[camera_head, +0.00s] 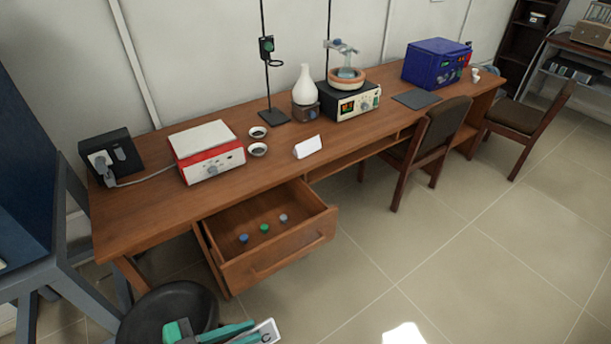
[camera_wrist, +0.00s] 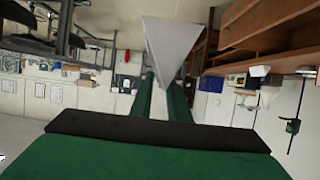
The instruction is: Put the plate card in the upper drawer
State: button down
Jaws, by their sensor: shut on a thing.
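The plate card (camera_head: 266,334) is white with a dark letter C and shows at the bottom edge of the head view. My gripper (camera_head: 244,332), with green fingers, is shut on it. In the wrist view the card (camera_wrist: 173,45) appears as a pale wedge between the green fingertips (camera_wrist: 162,86). The drawer (camera_head: 283,254) just under the desktop is pulled open. It holds a blue, a green and a light blue cap-like piece, with bare floor around them. My gripper and the card are in front of the drawer, apart from it.
A white folded card (camera_head: 308,147) stands on the desk (camera_head: 370,127) above the drawer. A black round stool seat (camera_head: 168,308) is left of my gripper. A chair (camera_head: 435,138) stands right of the drawer. Open floor (camera_head: 370,260) lies right of the drawer front.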

jog(key=w+f+n+t+y, duration=0.3)
jog(key=w+f+n+y, duration=0.1)
jog(key=f, duration=0.6)
jog(key=w+f+n+t+y, duration=0.3)
jog(key=f+n+y, duration=0.15)
jog(key=f, duration=0.65)
jog(key=w+d+f+n+y, duration=0.3)
jog(key=w+d+f, duration=0.6)
jog(key=d, duration=0.4)
jog(key=shift+w+f, duration=0.35)
jog(key=shift+w, duration=0.25)
